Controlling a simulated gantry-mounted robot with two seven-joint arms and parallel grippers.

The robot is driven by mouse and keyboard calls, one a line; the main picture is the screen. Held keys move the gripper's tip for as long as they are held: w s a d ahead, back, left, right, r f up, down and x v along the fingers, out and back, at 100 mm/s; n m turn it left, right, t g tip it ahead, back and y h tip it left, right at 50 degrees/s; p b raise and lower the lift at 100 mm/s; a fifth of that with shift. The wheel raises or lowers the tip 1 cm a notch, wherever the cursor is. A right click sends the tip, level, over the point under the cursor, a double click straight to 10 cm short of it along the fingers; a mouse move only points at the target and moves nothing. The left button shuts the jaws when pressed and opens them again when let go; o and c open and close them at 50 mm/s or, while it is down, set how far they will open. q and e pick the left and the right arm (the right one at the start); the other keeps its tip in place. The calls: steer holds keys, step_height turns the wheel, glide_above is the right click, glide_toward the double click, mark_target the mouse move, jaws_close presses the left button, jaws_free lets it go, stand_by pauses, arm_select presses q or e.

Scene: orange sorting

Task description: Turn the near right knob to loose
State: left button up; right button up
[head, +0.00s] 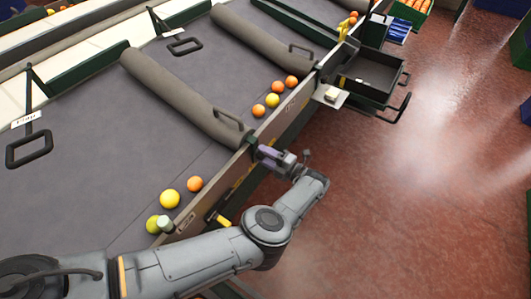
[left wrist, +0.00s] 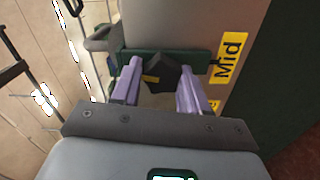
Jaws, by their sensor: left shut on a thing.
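My left gripper (head: 268,154) is at the outer side rail of the grey sorting table, near the end of a padded roller. In the left wrist view its two lavender fingers (left wrist: 157,92) stand on either side of a dark faceted knob (left wrist: 167,76), and they are shut on it. The knob has a small yellow mark on its left part. It sits on a green bar, beside a yellow label reading "Mid" (left wrist: 229,58). In the head view the knob is hidden by the gripper. My right gripper is not in view.
Oranges (head: 272,100) and a yellow fruit (head: 170,199) lie on the grey table (head: 90,130) along the rail. A dark open tray (head: 372,75) juts out beyond the gripper. The red floor at right is mostly clear.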

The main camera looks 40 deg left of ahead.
arm_select(q)
steer(key=shift+n, duration=0.9)
steer(key=o, duration=1.1)
steer(key=shift+c, duration=0.2)
steer(key=shift+d, duration=0.1)
steer(key=w+d+b, duration=0.1)
steer(key=d+b, duration=0.1)
steer(key=d, duration=0.8)
steer(key=shift+d+b, duration=0.3)
steer(key=shift+b, duration=0.05)
